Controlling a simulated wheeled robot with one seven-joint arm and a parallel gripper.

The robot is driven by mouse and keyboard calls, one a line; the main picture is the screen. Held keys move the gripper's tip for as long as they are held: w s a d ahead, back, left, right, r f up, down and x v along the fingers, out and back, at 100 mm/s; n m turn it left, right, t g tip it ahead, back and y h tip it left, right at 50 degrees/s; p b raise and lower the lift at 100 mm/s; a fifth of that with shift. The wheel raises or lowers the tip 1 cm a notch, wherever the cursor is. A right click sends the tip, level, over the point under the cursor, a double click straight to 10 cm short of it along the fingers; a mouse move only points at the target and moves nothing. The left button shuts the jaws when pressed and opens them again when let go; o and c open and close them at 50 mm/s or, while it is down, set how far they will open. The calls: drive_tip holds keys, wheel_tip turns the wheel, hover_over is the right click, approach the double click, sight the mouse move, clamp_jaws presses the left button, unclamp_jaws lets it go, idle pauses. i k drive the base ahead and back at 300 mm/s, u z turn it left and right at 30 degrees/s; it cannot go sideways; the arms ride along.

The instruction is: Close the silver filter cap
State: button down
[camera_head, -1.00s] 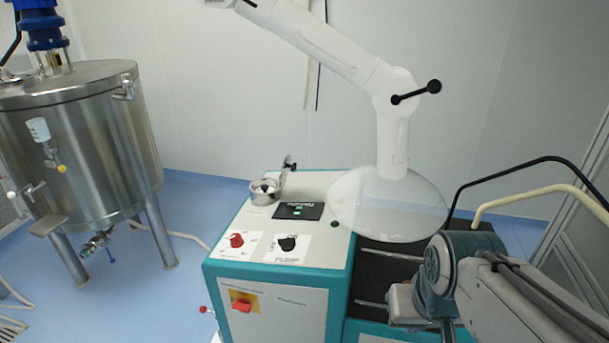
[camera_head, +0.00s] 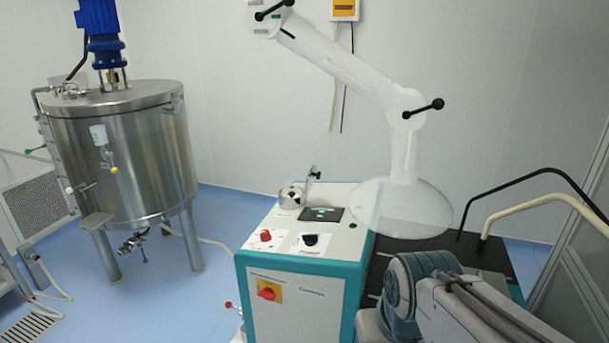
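The silver filter (camera_head: 291,196) is a small round metal housing on the back left of the machine's white top. Its cap (camera_head: 313,174) stands raised at the right rear of the housing, so the filter looks open. The cap is seen nearly edge-on and is small in the view. My arm shows at the lower right; its gripper end is not clearly visible.
The teal and white machine (camera_head: 305,260) carries a red knob, a black knob and a small display (camera_head: 321,214). A white extraction arm with a clear hood (camera_head: 400,210) hangs right of the filter. A steel tank (camera_head: 125,150) stands at the left. Blue floor (camera_head: 215,285) between is mostly clear.

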sight(312, 173)
drive_tip(key=i, duration=0.95)
